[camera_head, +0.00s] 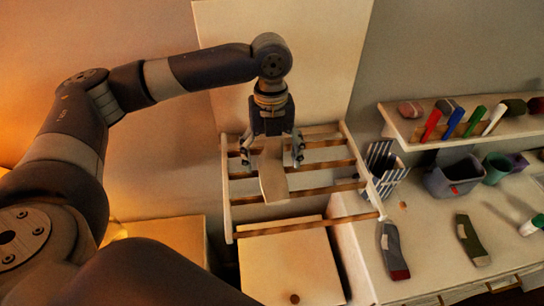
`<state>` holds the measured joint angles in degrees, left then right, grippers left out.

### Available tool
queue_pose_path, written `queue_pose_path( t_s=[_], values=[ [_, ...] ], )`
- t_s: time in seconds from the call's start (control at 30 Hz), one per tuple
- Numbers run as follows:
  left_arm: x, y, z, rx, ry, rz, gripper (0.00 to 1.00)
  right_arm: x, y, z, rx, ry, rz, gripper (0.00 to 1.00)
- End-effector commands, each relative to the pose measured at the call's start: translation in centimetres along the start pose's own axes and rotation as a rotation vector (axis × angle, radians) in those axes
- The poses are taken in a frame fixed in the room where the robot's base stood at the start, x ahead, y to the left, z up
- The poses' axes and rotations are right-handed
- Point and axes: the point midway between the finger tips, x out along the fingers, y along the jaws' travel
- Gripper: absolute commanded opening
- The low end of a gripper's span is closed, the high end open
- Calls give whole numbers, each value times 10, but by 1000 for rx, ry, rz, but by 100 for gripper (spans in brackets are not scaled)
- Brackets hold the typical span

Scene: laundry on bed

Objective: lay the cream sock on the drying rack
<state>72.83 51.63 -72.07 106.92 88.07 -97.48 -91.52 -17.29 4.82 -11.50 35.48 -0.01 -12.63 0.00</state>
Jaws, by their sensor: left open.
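The cream sock (273,180) lies across the wooden bars of the drying rack (232,208), near its middle. Its upper end is hidden under my left gripper (272,158). My left gripper points down over the rack with its fingers spread apart, one on each side of the sock. I see a gap between each finger and the sock. My right gripper is not in the picture.
A grey sock with a red toe (393,248) and an olive sock (470,240) lie on the white surface at right. A striped holder (383,168), a grey bin (455,178) and a shelf (395,126) with pens stand behind. A pale cabinet (290,262) is below the rack.

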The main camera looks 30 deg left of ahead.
Motion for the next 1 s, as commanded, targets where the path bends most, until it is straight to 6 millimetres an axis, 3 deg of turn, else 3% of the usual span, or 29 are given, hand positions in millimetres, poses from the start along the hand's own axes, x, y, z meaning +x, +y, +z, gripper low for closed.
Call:
queue_pose_path(
  t_s=[0.17,0.53,0.73,1.0],
  values=[
    [-24,-1,1,1,-4,-5,80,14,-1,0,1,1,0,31],
    [-103,-1,0,0,-4,-4,80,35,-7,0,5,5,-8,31],
    [-118,0,0,0,-1,-1,80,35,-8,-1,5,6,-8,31],
    [-119,0,0,1,0,0,80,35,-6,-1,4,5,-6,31]
  ],
)
